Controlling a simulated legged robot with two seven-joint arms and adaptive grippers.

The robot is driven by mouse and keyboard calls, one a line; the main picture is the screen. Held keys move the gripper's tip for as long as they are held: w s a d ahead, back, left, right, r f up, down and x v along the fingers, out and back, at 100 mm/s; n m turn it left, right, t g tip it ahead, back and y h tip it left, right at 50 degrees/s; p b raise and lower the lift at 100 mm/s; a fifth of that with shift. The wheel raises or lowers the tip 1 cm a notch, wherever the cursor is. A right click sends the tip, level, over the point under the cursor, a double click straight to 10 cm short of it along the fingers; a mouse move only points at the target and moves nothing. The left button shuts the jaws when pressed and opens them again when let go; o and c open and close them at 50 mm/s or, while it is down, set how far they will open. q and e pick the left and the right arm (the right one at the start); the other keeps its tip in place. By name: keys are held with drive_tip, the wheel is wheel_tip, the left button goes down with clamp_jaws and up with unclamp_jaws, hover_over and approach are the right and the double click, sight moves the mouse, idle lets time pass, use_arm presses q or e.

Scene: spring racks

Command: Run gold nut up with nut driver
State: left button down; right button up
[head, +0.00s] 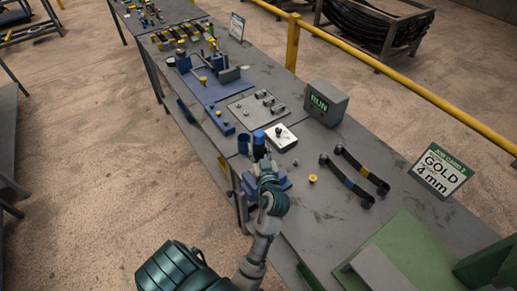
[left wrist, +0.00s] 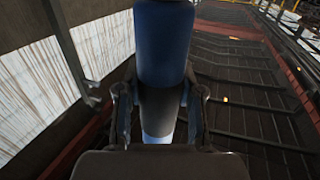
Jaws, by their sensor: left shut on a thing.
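My left gripper (head: 263,164) is shut on an upright tool with a blue handle (head: 259,138), apparently the nut driver. In the left wrist view the gripper (left wrist: 158,125) has its fingers on both sides of the tool's dark grey section, with the blue handle (left wrist: 163,45) above. The tool's lower end is hidden by the gripper in the head view. A small gold piece, apparently the gold nut (head: 312,178), lies on the bench to the right of the gripper, apart from it. My right gripper is in neither view.
A blue block (head: 283,184) and a blue cup (head: 243,145) are close to the gripper. A white plate (head: 284,142), two dark spring arms (head: 352,183), a RUN box (head: 325,104) and a job card reading "GOLD 4 mm" (head: 441,171) stand on the bench. A green machine (head: 415,258) fills the near right.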

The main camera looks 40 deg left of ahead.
sight(260, 144)
use_arm(q)
drive_tip(key=shift+f+b, duration=0.65)
idle(0.8)
drive_tip(key=shift+f, duration=0.2)
idle(0.5)
drive_tip(key=shift+r+p, duration=2.8)
drive_tip(key=shift+r, duration=0.95)
